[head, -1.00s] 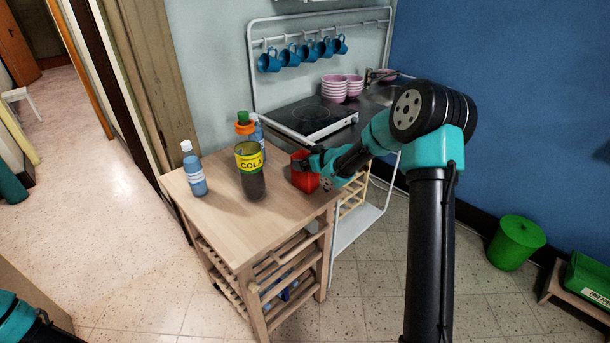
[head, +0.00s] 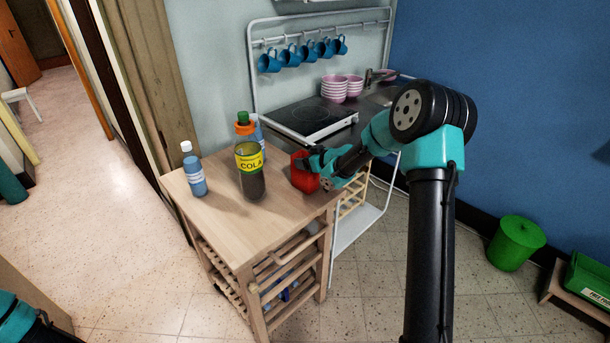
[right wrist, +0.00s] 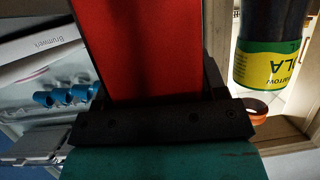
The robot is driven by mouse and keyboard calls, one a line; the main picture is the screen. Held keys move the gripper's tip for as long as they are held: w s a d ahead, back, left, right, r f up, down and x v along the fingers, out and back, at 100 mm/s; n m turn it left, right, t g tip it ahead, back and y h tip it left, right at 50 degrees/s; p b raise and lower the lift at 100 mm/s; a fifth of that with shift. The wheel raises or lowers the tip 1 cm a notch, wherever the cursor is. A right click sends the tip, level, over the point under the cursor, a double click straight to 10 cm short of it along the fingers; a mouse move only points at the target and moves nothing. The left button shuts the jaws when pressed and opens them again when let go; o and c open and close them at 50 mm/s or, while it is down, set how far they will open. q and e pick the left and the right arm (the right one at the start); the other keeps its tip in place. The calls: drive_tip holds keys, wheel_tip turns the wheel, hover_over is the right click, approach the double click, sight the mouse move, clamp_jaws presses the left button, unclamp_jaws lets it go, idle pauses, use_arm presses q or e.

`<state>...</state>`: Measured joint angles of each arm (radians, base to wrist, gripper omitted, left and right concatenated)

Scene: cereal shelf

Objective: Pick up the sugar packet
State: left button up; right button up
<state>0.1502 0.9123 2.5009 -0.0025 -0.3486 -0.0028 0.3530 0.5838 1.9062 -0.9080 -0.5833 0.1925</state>
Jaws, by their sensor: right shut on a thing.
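The red packet (head: 304,180), which I take for the sugar packet, stands at the right back of the wooden trolley top (head: 215,220). My right gripper (head: 310,161) reaches in from the right and is shut on the packet's upper part. In the right wrist view the plain red face of the packet (right wrist: 152,45) runs up from between the black jaws (right wrist: 165,115). I cannot tell whether the packet's base touches the wood. My left gripper is out of view; only a piece of my left arm shows at the bottom left.
A cola container (head: 251,175) stands left of the packet, with an orange and green-capped item (head: 244,124) behind it. A blue bottle (head: 194,170) stands further left. The hob (head: 309,117) lies behind. The trolley's front top is clear.

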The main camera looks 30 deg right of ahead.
drive_tip(key=shift+r, duration=0.2)
drive_tip(key=s+a+r, duration=0.2)
drive_tip(key=s+a, duration=0.2)
drive_tip(key=s, duration=0.2)
drive_tip(key=s+a+r, duration=0.2)
drive_tip(key=s+a, duration=0.2)
drive_tip(key=s, duration=0.3)
drive_tip(key=shift+s+r, duration=0.25)
drive_tip(key=shift+r, duration=0.1)
idle(1.1)
drive_tip(key=shift+a, duration=0.15)
drive_tip(key=shift+r, duration=0.1)
idle(0.6)
